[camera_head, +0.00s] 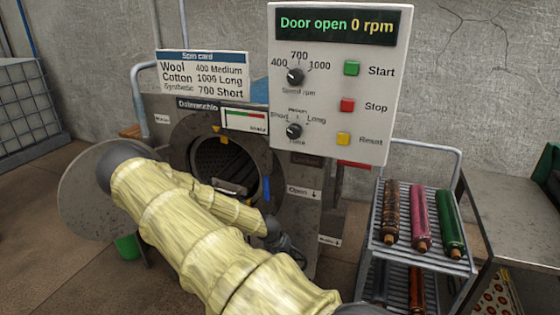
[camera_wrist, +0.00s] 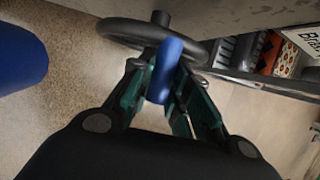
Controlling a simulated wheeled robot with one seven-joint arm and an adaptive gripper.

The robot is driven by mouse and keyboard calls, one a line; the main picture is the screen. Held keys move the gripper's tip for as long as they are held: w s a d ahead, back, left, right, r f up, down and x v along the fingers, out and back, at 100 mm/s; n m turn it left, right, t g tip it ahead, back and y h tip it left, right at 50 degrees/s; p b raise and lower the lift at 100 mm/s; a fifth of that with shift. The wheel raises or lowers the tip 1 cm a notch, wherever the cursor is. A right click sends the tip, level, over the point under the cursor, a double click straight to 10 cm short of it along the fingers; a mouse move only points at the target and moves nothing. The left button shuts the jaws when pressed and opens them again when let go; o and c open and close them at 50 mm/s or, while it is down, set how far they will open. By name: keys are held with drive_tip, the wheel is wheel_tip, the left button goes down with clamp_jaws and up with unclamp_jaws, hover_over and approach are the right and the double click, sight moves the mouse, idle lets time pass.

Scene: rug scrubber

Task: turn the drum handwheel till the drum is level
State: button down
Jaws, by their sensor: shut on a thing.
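The drum (camera_head: 228,165) shows as a dark perforated cavity inside the round opening of the grey machine, partly covered by my arm. Yellow marks (camera_head: 221,141) sit at the upper part of the opening. The black handwheel (camera_wrist: 115,29) is at the top of the wrist view, with a blue handle (camera_wrist: 167,70) on its rim. My gripper (camera_wrist: 160,78) has its greenish fingers on both sides of that handle and is shut on it. In the head view my gripper (camera_head: 288,247) is low at the machine's right side; I cannot make out the handwheel there.
The round door (camera_head: 85,200) stands open at the left. The control panel (camera_head: 335,85) reads "Door open 0 rpm". A rack (camera_head: 385,255) with coloured rolls and a metal table (camera_head: 510,180) stand at the right. A large blue shape (camera_wrist: 20,55) edges the wrist view.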

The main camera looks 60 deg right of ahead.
drive_tip(key=shift+a+f, duration=0.1)
idle(0.3)
drive_tip(key=c, duration=1.3)
unclamp_jaws()
drive_tip(key=shift+f+b, duration=0.1)
drive_tip(key=shift+b, duration=0.45)
